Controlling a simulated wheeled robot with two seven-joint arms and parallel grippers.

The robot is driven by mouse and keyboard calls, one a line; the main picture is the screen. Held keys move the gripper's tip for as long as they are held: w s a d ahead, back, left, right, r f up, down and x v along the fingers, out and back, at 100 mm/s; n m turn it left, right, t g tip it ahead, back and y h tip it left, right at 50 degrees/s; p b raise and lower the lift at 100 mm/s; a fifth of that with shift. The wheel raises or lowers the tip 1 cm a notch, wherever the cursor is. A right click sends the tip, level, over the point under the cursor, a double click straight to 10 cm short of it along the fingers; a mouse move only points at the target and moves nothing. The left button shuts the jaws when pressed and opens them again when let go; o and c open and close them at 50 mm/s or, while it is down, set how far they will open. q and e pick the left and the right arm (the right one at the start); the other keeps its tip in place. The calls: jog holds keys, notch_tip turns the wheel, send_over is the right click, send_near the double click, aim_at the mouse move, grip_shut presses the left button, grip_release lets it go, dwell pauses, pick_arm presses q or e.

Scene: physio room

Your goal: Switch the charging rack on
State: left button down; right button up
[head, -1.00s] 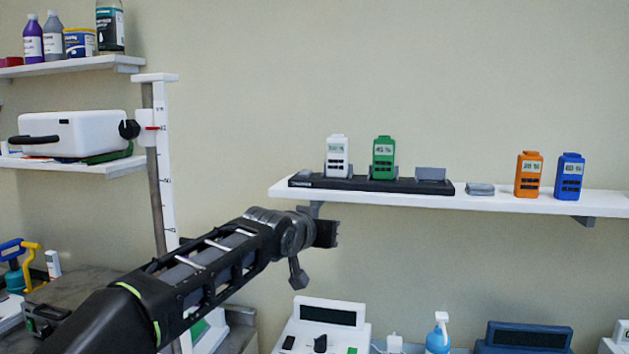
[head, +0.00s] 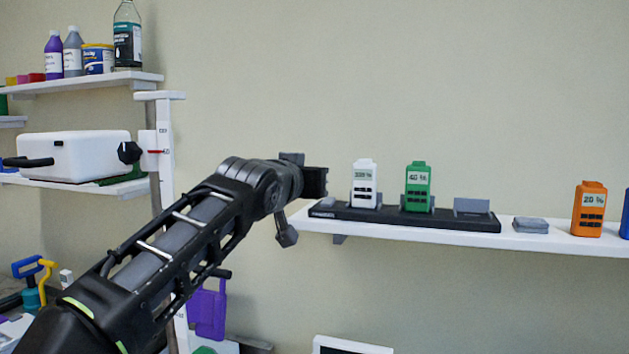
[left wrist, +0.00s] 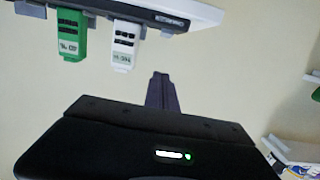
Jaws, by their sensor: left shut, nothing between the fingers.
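The black charging rack (head: 455,217) lies along the white wall shelf. A white device (head: 365,185) and a green device (head: 417,187) stand upright in it; its right-hand holder is empty. A small grey part (head: 327,203) sits at its left end; whether this is the switch, and its position, I cannot tell. My left gripper (head: 318,182) is shut and empty, just left of the rack in the picture and a little above its level. The left wrist view shows the shut fingers (left wrist: 160,90) apart from the rack (left wrist: 150,14), which appears upside down. My right gripper is not in view.
A grey block (head: 531,225) and an orange device (head: 590,209) stand on the shelf (head: 560,241) right of the rack. A white height post (head: 166,125) and shelves with bottles and a white case (head: 75,156) are at left. The wall above the rack is clear.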

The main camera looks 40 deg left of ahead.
pick_arm(q)
jog(key=p, duration=0.4)
send_over(326, 203)
jog(key=shift+s+d+f, duration=0.1)
jog(key=shift+s+f, duration=0.2)
jog(key=shift+s, duration=0.15)
jog(key=f, duration=0.1)
jog(key=w+f, duration=0.1)
jog(key=shift+f+b, duration=0.4)
jog(key=shift+f, duration=0.8)
